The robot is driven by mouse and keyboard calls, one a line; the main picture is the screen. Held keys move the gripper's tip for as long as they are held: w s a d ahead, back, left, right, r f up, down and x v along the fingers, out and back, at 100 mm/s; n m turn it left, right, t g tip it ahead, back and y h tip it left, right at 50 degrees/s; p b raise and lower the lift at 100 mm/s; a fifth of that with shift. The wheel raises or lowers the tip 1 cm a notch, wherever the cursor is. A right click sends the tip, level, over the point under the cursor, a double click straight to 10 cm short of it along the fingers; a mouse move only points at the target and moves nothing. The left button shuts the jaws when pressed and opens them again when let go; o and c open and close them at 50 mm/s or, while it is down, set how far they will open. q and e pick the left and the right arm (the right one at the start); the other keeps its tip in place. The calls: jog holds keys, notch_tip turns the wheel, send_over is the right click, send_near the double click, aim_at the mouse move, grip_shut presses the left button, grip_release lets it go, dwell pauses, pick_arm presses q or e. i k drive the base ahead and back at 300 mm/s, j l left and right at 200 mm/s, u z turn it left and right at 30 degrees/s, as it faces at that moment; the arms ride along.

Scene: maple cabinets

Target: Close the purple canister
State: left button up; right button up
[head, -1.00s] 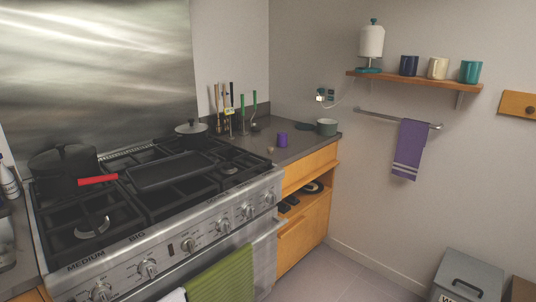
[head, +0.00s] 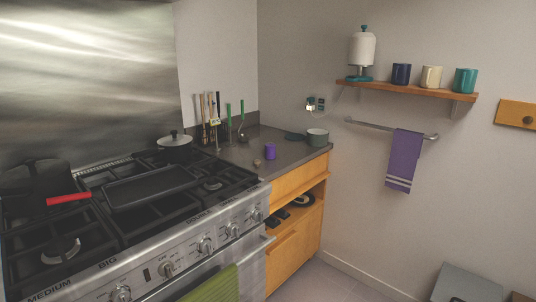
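A small purple canister (head: 270,152) stands upright on the dark counter to the right of the stove, near the counter's front edge. Its top is too small to make out clearly. A small tan round object (head: 257,162), perhaps its lid, lies on the counter just left of it. Neither of my grippers is in view.
The stove (head: 130,215) carries a dark pot with a red handle (head: 68,199), a griddle and a lidded pan (head: 174,141). Upright utensils (head: 213,120) stand behind the canister. A grey-green pot (head: 317,137) sits to its right. Floor shows right of the cabinet.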

aim_at(270, 147)
jog(key=u, duration=0.45)
jog(key=i+l+u, duration=0.2)
jog(key=u, duration=0.2)
jog(key=i+l+u, duration=0.1)
jog(key=l+u, duration=1)
jog(key=l, duration=2.45)
jog(key=i, duration=0.05)
